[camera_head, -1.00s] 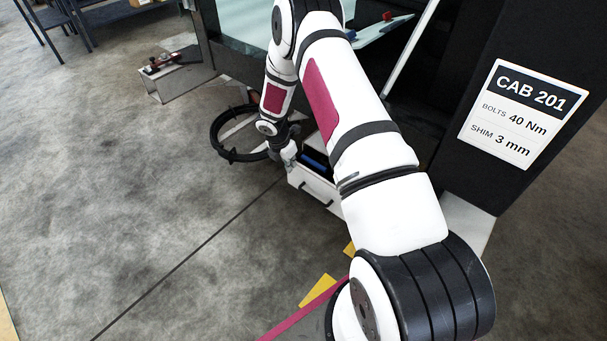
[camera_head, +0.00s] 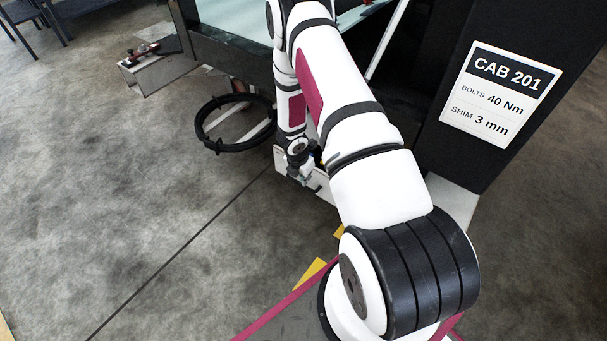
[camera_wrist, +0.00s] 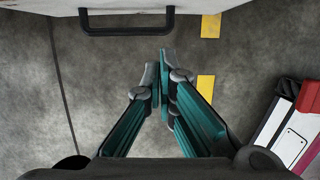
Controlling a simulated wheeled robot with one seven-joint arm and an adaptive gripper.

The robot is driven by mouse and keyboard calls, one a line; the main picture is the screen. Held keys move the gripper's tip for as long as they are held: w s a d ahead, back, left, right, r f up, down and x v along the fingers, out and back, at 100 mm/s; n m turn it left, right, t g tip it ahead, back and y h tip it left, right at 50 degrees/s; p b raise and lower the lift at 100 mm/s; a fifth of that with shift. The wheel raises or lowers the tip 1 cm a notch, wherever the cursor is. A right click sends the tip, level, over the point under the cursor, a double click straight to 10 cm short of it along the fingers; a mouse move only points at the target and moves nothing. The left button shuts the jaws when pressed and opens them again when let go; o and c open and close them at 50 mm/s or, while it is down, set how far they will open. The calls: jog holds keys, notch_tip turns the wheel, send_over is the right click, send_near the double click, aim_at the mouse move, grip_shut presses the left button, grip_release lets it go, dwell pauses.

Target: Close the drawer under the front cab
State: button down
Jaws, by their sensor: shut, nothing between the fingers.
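The drawer (camera_head: 321,187) is a pale box low under the cab, partly hidden by my arm in the head view. In the wrist view its white front (camera_wrist: 190,5) runs along the top edge, with a black bar handle (camera_wrist: 127,31) on it. In the head view my gripper (camera_head: 306,175) is small, in front of the drawer front. I cannot tell whether it touches the drawer. The drawer's inside is hidden.
A black ring (camera_head: 207,135) lies left of the drawer. A grey box (camera_head: 158,72) stands farther back left. The dark cab post with a CAB 201 sign (camera_head: 501,92) rises at the right. Yellow floor marks (camera_wrist: 206,88) show by the drawer.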

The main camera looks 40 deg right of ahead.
aim_at(313, 176)
jog(key=shift+w+d+f, duration=0.2)
jog(key=shift+d+f, duration=0.5)
jog(key=shift+d, duration=0.1)
jog(key=shift+w+d+f, duration=0.25)
jog(key=shift+d+f, duration=0.5)
jog(key=shift+d, duration=0.1)
jog(key=shift+w+d+f, duration=0.2)
jog(key=shift+d+f, duration=0.5)
jog(key=shift+d, duration=0.1)
